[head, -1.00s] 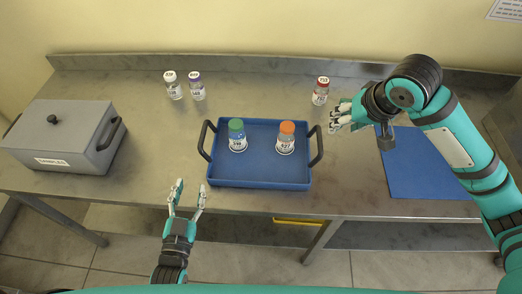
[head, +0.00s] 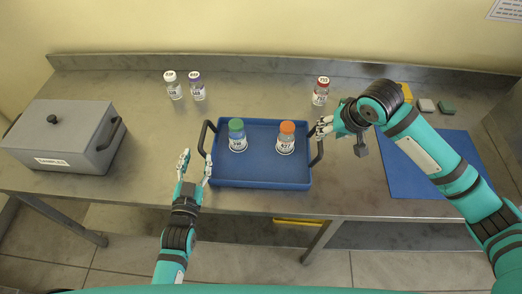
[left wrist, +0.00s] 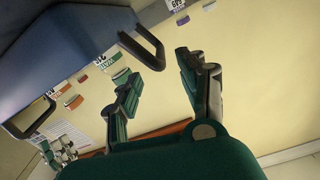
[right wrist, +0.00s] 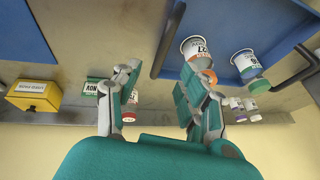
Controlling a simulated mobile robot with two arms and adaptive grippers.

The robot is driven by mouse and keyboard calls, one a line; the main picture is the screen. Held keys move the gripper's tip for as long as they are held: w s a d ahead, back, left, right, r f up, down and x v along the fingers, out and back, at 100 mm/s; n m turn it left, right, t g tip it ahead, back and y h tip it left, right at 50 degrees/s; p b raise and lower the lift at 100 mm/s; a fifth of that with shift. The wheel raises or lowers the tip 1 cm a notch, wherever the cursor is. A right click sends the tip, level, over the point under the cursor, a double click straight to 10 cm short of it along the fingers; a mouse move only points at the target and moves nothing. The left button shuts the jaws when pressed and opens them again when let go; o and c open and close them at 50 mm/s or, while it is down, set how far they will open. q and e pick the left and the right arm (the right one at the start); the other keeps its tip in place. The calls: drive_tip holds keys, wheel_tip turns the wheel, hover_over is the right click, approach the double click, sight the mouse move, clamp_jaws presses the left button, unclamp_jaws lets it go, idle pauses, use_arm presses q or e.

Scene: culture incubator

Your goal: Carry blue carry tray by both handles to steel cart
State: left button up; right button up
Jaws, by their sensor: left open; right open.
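The blue carry tray (head: 260,177) lies flat on the steel table, holding a green-capped bottle (head: 237,136) and an orange-capped bottle (head: 286,138). My left gripper (head: 197,163) is open just in front of the tray's left handle (head: 203,138). In the left wrist view this handle (left wrist: 150,45) shows beyond the open fingers (left wrist: 157,75). My right gripper (head: 321,127) is open at the right handle (head: 319,153). In the right wrist view that handle (right wrist: 166,42) appears between the fingers (right wrist: 160,75); contact is unclear. I cannot identify the steel cart.
A grey lidded box (head: 65,140) stands left. White-capped (head: 173,86), purple-capped (head: 197,87) and red-capped (head: 320,92) bottles stand behind the tray. A blue mat (head: 420,170) lies right, with a yellow box (head: 406,92) behind it.

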sight(202, 136)
use_arm(q)
drive_tip(key=w, duration=0.8)
drive_tip(key=shift+w+d, duration=0.1)
drive_tip(key=shift+d, duration=0.05)
use_arm(e)
drive_tip(key=x, duration=0.8)
drive_tip(key=shift+f, duration=0.1)
use_arm(q)
drive_tip(key=shift+c, duration=0.4)
use_arm(e)
drive_tip(key=shift+c, duration=0.4)
use_arm(q)
clamp_jaws()
use_arm(e)
clamp_jaws()
use_arm(q)
drive_tip(key=shift+r, duration=0.1)
